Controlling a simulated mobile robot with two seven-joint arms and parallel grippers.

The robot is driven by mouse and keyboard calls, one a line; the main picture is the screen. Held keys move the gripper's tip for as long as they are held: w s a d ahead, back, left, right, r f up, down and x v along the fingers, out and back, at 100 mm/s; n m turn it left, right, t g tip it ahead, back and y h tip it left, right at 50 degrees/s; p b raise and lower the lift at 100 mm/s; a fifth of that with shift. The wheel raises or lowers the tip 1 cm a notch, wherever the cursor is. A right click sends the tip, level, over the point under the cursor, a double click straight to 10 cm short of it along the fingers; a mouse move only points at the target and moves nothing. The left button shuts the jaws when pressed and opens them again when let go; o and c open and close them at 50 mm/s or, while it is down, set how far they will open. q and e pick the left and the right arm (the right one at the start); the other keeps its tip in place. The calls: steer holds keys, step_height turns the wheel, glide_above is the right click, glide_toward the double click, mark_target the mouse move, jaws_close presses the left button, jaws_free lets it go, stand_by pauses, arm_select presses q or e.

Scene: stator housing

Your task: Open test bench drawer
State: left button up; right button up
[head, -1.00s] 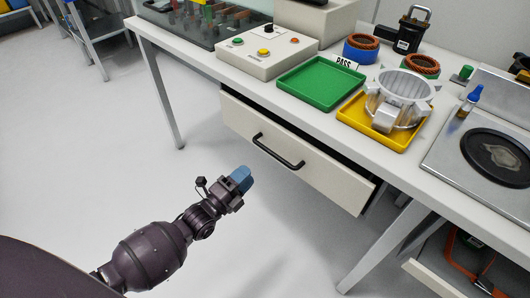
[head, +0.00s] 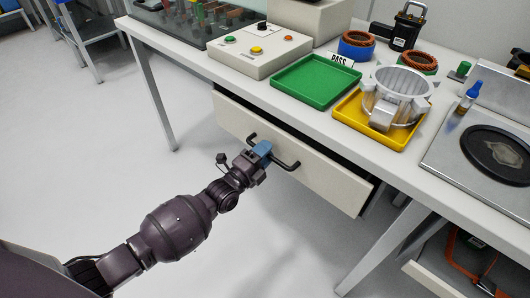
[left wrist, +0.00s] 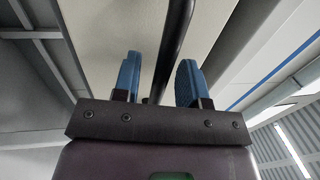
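The test bench drawer (head: 335,185) is pale with a dark bar handle (head: 289,165). It stands slightly open under the tabletop, with a dark gap along its top edge. My left gripper (head: 263,150) is at the middle of the handle, its blue fingertips covering part of the bar. In the left wrist view, the gripper (left wrist: 158,80) is open, and the dark handle (left wrist: 174,42) runs between its two blue fingers with gaps on both sides. The drawer front (left wrist: 110,35) lies behind the bar. My right gripper is not in view.
On the bench (head: 222,75) stand a button box (head: 260,52), a green tray (head: 315,82) and a yellow tray (head: 362,125) holding a metal stator housing (head: 398,92). A bench leg (head: 375,255) stands right of the drawer. The floor before the drawer is clear.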

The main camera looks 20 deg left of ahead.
arm_select(q)
jaws_close()
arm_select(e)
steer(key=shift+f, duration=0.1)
arm_select(q)
steer(key=r+p+v, duration=0.2)
steer(key=p+v, duration=0.1)
steer(key=v, duration=1)
steer(key=s+r+p+v, duration=0.1)
steer(key=r+p+v, duration=0.2)
steer(key=v, duration=1)
steer(key=shift+p, duration=0.7)
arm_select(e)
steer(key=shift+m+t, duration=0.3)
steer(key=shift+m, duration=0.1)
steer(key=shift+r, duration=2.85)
arm_select(q)
steer(key=shift+a, duration=0.1)
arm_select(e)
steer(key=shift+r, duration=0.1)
arm_select(q)
jaws_free()
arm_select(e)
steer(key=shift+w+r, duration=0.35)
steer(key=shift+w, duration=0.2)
